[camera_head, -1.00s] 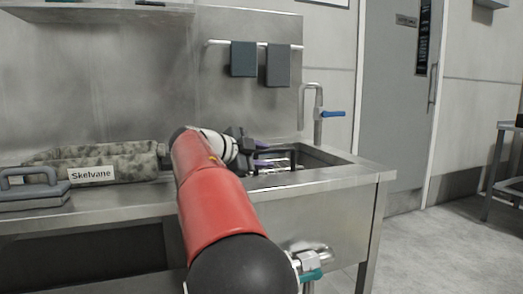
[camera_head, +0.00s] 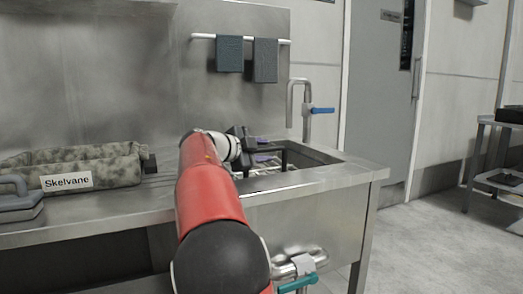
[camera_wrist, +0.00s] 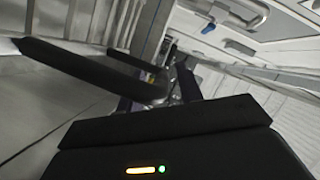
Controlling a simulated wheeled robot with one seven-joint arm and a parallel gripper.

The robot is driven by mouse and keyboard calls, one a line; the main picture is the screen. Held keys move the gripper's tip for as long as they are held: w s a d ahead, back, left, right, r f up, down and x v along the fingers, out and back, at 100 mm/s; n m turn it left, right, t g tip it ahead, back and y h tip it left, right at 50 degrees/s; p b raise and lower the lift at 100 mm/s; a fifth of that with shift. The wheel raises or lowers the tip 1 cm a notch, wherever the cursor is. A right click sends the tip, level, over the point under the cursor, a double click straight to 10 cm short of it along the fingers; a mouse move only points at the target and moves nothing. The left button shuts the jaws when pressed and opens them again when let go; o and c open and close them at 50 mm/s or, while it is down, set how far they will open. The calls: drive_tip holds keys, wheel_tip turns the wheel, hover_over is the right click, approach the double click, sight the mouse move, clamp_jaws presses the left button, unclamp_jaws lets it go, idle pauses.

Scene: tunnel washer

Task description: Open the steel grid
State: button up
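The steel grid (camera_head: 262,169) shows as thin metal bars inside the sink basin in the head view, partly hidden by dark parts and the basin rim. My gripper (camera_head: 243,139) is at the left side of the basin, close above the grid, behind my red arm. In the wrist view a long black finger (camera_wrist: 90,68) reaches across the upper left, above my dark gripper housing. Dark purple parts show near the fingertip. I cannot tell whether the fingers touch or hold the grid.
The steel sink counter (camera_head: 330,177) has a tap with a blue lever (camera_head: 322,110) at its back right. A speckled Skelvane container (camera_head: 105,165) and a grey handled block (camera_head: 22,205) stand left. Two dark cloths (camera_head: 265,60) hang above.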

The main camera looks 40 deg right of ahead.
drive_tip(key=shift+c, duration=0.5)
clamp_jaws()
drive_tip(key=shift+r, duration=0.1)
